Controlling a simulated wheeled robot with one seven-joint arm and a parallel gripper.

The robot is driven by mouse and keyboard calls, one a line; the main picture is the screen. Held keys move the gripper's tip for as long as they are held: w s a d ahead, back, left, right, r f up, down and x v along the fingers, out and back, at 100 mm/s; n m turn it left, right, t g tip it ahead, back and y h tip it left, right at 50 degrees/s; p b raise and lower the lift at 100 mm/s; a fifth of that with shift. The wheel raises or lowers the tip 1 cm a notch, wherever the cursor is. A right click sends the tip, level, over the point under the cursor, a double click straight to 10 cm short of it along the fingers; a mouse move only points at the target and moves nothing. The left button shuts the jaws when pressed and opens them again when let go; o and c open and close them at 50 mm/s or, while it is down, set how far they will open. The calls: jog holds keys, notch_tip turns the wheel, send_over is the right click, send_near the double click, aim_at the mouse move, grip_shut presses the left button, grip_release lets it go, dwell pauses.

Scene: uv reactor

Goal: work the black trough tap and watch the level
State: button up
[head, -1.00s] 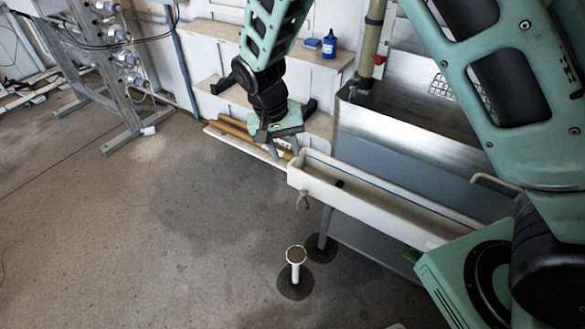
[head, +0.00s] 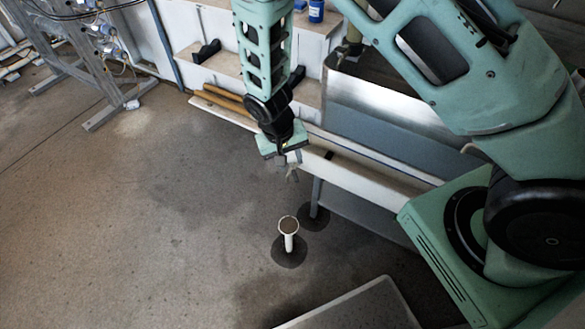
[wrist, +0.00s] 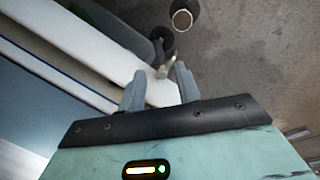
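The long white trough (head: 360,178) runs along the front of a grey tank, its left end partly behind my arm. A small grey-tan tap (head: 292,174) hangs below that end; it looks tan rather than black. A small black piece (head: 329,156) shows on the trough. My gripper (head: 291,158) points down at the trough's left end, just above the tap. In the wrist view its two grey fingers (wrist: 160,86) are apart, with the tap (wrist: 167,66) just beyond their tips. I cannot tell whether they touch it. The water level is not visible.
A white upright pipe (head: 289,234) with an open top stands on the floor below the trough. A grey-rimmed flat panel (head: 362,306) lies at the bottom of the head view. Shelves (head: 213,62) stand behind. The floor on the left is clear.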

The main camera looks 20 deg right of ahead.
aim_at(294, 173)
jog(key=f, duration=0.2)
jog(key=d+f, duration=0.1)
jog(key=f, duration=0.1)
jog(key=shift+f, duration=0.4)
grip_shut()
